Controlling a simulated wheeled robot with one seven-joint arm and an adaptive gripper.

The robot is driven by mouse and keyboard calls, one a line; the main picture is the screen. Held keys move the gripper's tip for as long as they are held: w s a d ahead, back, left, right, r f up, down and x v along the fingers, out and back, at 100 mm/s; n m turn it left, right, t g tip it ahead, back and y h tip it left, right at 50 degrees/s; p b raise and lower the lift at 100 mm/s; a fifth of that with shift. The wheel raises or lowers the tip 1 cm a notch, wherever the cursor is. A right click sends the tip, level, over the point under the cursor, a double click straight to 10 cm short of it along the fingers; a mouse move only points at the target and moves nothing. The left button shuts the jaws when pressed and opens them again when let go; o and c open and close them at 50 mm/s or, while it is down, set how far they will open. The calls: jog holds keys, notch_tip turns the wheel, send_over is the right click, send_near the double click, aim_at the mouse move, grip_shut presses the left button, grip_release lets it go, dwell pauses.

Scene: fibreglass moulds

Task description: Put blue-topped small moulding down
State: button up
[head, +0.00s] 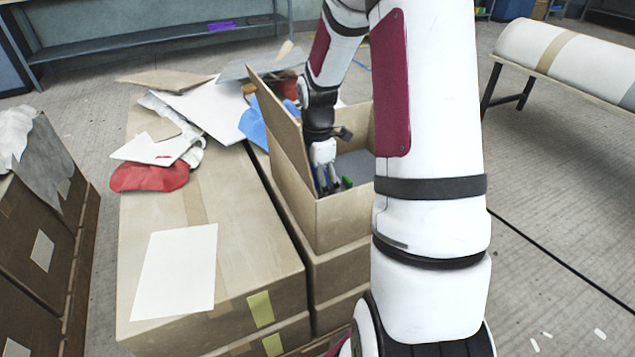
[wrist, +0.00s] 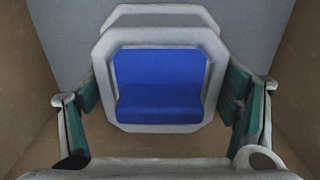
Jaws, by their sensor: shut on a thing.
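The blue-topped small moulding (wrist: 160,88) is in the middle of the wrist view, with a pale grey-white rim around a blue recessed top. My gripper (wrist: 163,92) is shut on it, with a teal-padded finger at its left and right sides. In the head view my gripper (head: 330,182) points down inside an open cardboard box (head: 345,222). The moulding is hard to make out there, behind the box walls and my fingers. I cannot tell whether its underside touches the box floor.
The box's brown walls and grey inside surface (wrist: 250,25) surround the gripper. A raised flap (head: 277,112) stands on the box's left. Closed cartons (head: 235,255) to the left carry white sheets, a red piece (head: 150,177) and scraps. A padded bench (head: 565,55) stands far right.

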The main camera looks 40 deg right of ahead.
jog(key=o, duration=1.3)
notch_tip(320, 180, up, 12)
jog(key=p, duration=0.5)
jog(key=shift+r, duration=0.1)
